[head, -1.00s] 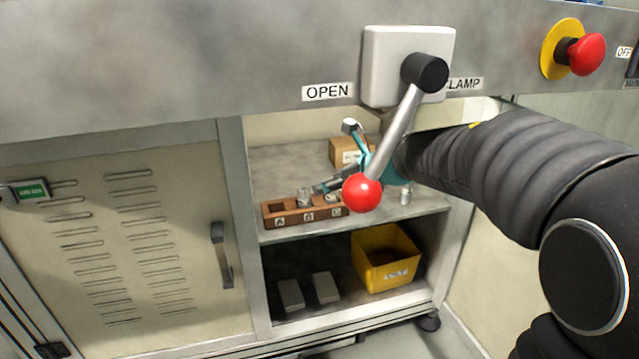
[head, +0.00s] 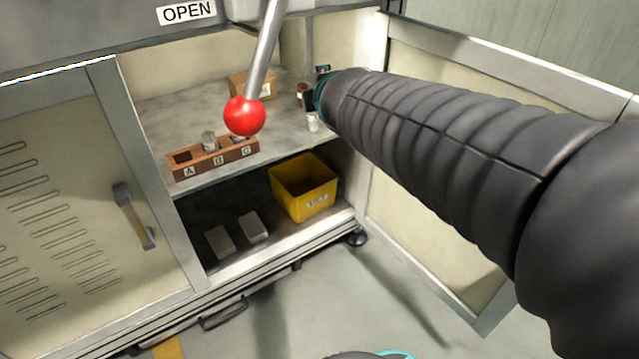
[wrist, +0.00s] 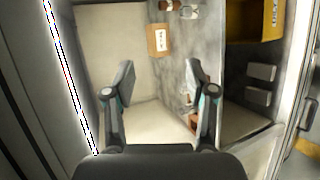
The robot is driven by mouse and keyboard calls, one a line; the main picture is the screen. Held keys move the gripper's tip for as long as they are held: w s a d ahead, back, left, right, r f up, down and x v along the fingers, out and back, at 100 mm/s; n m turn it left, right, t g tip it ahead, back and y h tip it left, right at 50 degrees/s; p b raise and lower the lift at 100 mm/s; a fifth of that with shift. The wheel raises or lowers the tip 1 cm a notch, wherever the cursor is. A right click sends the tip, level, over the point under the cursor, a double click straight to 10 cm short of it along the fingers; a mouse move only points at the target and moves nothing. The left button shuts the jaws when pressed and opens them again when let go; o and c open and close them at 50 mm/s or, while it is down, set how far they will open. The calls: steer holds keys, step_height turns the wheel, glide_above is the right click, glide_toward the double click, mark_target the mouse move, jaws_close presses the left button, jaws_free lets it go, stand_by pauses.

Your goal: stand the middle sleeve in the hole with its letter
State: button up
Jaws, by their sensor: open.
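A brown wooden block (head: 190,170) with holes lettered A, B and C stands at the shelf's front edge. A grey metal sleeve (head: 209,140) stands at hole B; hole A looks empty, and C is partly hidden by the red ball. A pale sleeve (head: 313,122) stands farther right on the shelf. My gripper (wrist: 158,75) is open and empty in the wrist view. In the head view my arm hides most of it, at the shelf's right side, away from the block. I cannot tell which sleeve is the middle one.
A cardboard box (head: 240,86) is at the shelf's back. A lever with a red ball (head: 244,116) hangs in front of the opening. A yellow bin (head: 303,187) and two grey blocks (head: 220,242) are on the lower shelf. An open door (head: 425,150) is right.

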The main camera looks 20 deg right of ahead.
steer(key=s+a+f+m+g, duration=0.1)
steer(key=s+f+m+g, duration=0.1)
steer(key=s+f+m, duration=0.2)
steer(key=s+a+f+m+g+y, duration=0.1)
steer(key=s+f+m+g, duration=0.2)
steer(key=s, duration=0.7)
steer(key=s+a+f+m+g+y, duration=0.1)
steer(key=s+f+m+g, duration=0.1)
steer(key=s+f+m, duration=0.4)
steer(key=s+m, duration=0.2)
steer(key=m, duration=0.2)
steer(key=shift+a+f+g, duration=0.15)
steer(key=shift+f+g, duration=0.2)
steer(key=shift+g, duration=0.05)
